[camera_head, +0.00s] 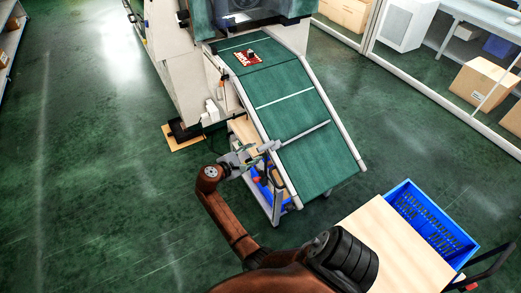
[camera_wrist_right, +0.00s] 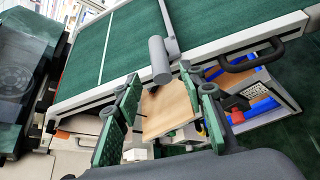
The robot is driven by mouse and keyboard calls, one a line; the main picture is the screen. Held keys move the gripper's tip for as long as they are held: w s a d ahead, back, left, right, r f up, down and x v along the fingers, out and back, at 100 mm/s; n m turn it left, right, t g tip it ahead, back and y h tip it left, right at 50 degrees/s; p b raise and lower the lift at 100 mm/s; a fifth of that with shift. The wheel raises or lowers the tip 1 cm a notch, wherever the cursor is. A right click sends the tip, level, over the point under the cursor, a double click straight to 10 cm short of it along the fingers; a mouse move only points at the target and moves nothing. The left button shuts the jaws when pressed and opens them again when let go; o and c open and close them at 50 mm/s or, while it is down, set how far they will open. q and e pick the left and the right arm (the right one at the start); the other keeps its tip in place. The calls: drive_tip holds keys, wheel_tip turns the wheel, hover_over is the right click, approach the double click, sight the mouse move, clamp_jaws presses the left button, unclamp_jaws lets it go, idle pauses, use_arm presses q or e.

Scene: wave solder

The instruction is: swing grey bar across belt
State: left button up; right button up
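The grey bar (camera_head: 304,132) lies across the lower part of the green belt (camera_head: 307,163), reaching from the near-left rail towards the far-right rail. In the right wrist view, the bar (camera_wrist_right: 169,28) runs over the belt, with a thick grey cylinder (camera_wrist_right: 159,61) at its near end. My right gripper (camera_head: 268,147) is at the belt's left rail by this end. In the wrist view, my right gripper (camera_wrist_right: 160,97) has its green-padded fingers wide apart, with the cylinder just beyond the gap. I cannot tell whether they touch. My left gripper is not in view.
A red board (camera_head: 248,58) lies high on the belt, near the machine. A blue crate (camera_head: 432,222) stands beside a wooden top (camera_head: 385,250) at lower right. Below the belt are a wooden shelf (camera_wrist_right: 168,108) and blue bins. The floor on the left is clear.

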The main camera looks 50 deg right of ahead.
drive_tip(key=shift+v, duration=2.2)
drive_tip(key=a+f+n+t+y, duration=0.1)
drive_tip(key=a+f+t+y, duration=0.1)
drive_tip(key=f, duration=1)
drive_tip(key=a+f+n+t+y, duration=0.1)
drive_tip(key=f+y, duration=0.1)
drive_tip(key=f, duration=1)
drive_tip(key=s+a+f+y, duration=0.2)
drive_tip(key=s+f, duration=0.2)
drive_tip(key=f, duration=0.3)
drive_tip(key=s+a+f+m+y, duration=0.1)
drive_tip(key=s+a+f, duration=0.1)
drive_tip(key=s+f, duration=0.35)
drive_tip(key=s+a+f+y, duration=0.2)
drive_tip(key=f, duration=0.6)
drive_tip(key=s+a+f+m+g+y, duration=0.1)
drive_tip(key=s+f, duration=0.4)
drive_tip(key=s, duration=0.9)
drive_tip(key=s+a+f+m+g+y, duration=0.1)
drive_tip(key=s+f+m, duration=0.4)
drive_tip(key=s, duration=0.9)
drive_tip(key=s+a+f+m+y, duration=0.2)
drive_tip(key=s+f, duration=0.5)
drive_tip(key=s, duration=0.7)
drive_tip(key=a+m, duration=0.1)
drive_tip(key=a, duration=0.1)
drive_tip(key=shift+a+g+y, duration=0.3)
drive_tip(key=shift+a+g, duration=0.1)
